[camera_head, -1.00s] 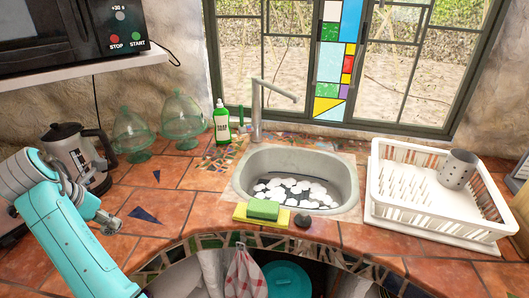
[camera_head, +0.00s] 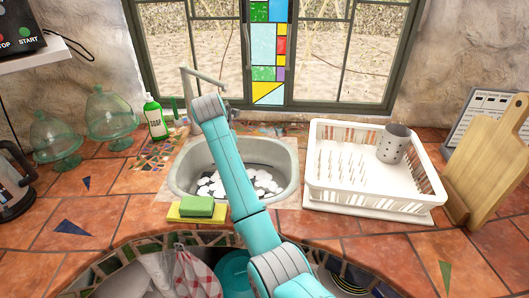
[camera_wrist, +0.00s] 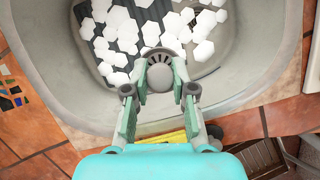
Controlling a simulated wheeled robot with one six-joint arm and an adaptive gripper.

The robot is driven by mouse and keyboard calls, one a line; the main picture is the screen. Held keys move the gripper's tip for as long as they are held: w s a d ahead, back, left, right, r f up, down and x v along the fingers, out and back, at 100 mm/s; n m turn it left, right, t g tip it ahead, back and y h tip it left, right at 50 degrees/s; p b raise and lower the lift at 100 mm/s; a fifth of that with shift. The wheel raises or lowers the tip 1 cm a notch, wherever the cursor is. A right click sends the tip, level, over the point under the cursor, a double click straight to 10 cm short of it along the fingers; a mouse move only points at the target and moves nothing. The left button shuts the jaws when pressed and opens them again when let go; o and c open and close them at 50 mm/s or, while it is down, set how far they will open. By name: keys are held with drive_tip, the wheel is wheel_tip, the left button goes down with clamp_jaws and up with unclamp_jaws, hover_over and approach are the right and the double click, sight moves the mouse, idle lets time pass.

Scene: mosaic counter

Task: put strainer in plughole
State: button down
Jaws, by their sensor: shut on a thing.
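My gripper (camera_wrist: 160,88) is over the near part of the sink (camera_wrist: 262,75), its fingers shut on a small grey round strainer (camera_wrist: 159,76) with slots on its far side. In the head view my arm reaches across the sink (camera_head: 182,165) and hides the gripper and strainer. I cannot make out the plughole; the strainer, gripper and white pieces cover parts of the basin floor.
Many white hexagonal pieces (camera_wrist: 122,33) lie in the sink. A tap (camera_head: 203,75) stands behind; a white dish rack (camera_head: 330,190) is to the right.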

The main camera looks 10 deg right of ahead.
drive_tip(key=w+d+f, duration=0.1)
drive_tip(key=d+f, duration=0.1)
drive_tip(key=d, duration=1)
drive_tip(key=shift+m, duration=0.3)
drive_tip(key=shift+w+a+f, duration=0.1)
drive_tip(key=shift+w+f, duration=0.05)
drive_tip(key=shift+f, duration=8.6)
drive_tip(key=shift+f, duration=0.75)
drive_tip(key=c, duration=0.9)
unclamp_jaws()
drive_tip(key=shift+o, duration=0.4)
drive_tip(key=o, duration=0.4)
